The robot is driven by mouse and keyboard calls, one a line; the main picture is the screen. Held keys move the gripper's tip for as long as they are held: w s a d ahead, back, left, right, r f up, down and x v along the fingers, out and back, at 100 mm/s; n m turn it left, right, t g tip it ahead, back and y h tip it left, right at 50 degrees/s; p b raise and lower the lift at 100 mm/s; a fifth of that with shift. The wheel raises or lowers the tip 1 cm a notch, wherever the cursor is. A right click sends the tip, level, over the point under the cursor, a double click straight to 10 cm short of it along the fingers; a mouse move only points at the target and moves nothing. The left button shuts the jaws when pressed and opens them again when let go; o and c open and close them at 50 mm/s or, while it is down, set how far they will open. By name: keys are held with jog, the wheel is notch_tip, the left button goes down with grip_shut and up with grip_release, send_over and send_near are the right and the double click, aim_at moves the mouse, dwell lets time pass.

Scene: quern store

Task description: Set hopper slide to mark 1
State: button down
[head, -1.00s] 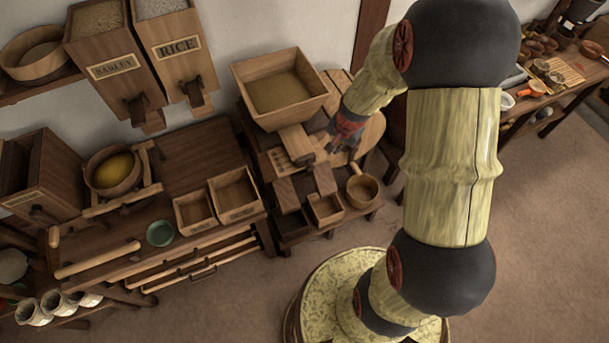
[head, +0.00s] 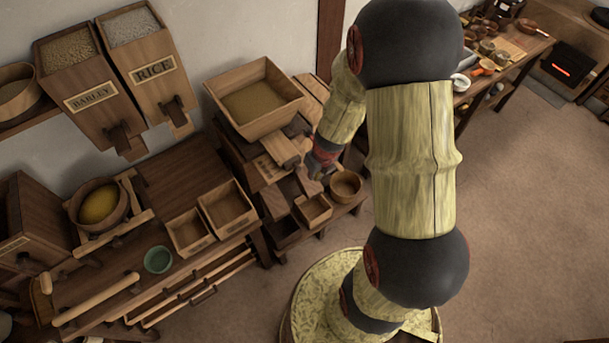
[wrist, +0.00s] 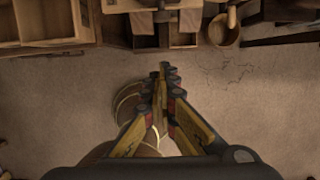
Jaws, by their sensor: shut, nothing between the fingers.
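The hopper (head: 255,99) is an open wooden bin with brown grain in it, on a wooden stand left of my arm in the head view. A pale wooden piece, seemingly the hopper slide (head: 281,149), sticks out below its front. A board with small dark spots lies beside it; I cannot read any mark. My gripper (head: 316,172) is just right of and slightly nearer than this piece, over the stand's front; I cannot tell whether it touches anything. In the wrist view my gripper (wrist: 165,72) is shut and empty, its fingertips together below the stand's edge.
A small open box (head: 314,208) and a round wooden bowl (head: 345,186) stand close to my gripper. Left is a bench with two open trays (head: 228,206), a green bowl (head: 158,260) and a sieve. Barley and rice bins hang above. Floor in front is clear.

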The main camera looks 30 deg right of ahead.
jog(key=w+f+b, duration=0.3)
jog(key=w+f, duration=0.3)
jog(key=f, duration=0.3)
jog(key=shift+w+b, duration=0.2)
jog(key=shift+b, duration=0.2)
jog(key=shift+f, duration=0.1)
